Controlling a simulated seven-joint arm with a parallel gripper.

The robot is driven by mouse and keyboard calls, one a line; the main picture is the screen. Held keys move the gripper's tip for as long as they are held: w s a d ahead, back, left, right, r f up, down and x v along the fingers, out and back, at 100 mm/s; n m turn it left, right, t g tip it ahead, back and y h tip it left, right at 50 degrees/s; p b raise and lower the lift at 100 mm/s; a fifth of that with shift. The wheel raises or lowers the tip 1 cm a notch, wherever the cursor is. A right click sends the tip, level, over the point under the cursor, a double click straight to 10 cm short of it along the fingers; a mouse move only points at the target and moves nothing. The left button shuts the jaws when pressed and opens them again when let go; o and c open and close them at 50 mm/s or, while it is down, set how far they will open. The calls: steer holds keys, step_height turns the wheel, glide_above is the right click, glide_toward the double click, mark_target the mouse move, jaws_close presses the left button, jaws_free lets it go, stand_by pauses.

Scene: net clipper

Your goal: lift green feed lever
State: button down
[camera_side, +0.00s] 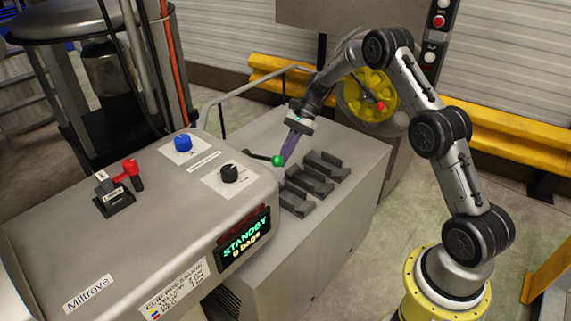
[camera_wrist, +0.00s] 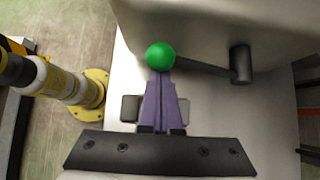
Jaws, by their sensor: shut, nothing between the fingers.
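The green feed lever has a round green knob (camera_side: 278,160) on a dark arm, beside the grey machine housing. In the wrist view the green knob (camera_wrist: 160,57) sits at the tips of my fingers, and its dark arm runs right to a dark pivot (camera_wrist: 240,64). My gripper (camera_side: 287,153) points down at the knob with its purple fingers shut and nothing between them. In the wrist view the shut gripper (camera_wrist: 160,75) has its tips at the knob's lower edge. I cannot tell whether they touch it or lie just under it.
Dark grey slotted blocks (camera_side: 312,178) stand right of the lever on the machine top. A blue knob (camera_side: 183,143), a black knob (camera_side: 230,173) and a red lever (camera_side: 133,172) are on the housing. A yellow wheel (camera_side: 368,97) is behind my arm.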

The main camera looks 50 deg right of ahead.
steer(key=w+r+g, duration=0.1)
steer(key=w+r, duration=0.3)
steer(key=r, duration=0.2)
steer(key=shift+w+r+m, duration=0.3)
steer(key=shift+w+r, duration=0.1)
steer(key=shift+r, duration=0.1)
stand_by(0.5)
steer(key=v, duration=0.7)
steer(key=shift+w+d, duration=0.15)
steer(key=shift+r, duration=0.1)
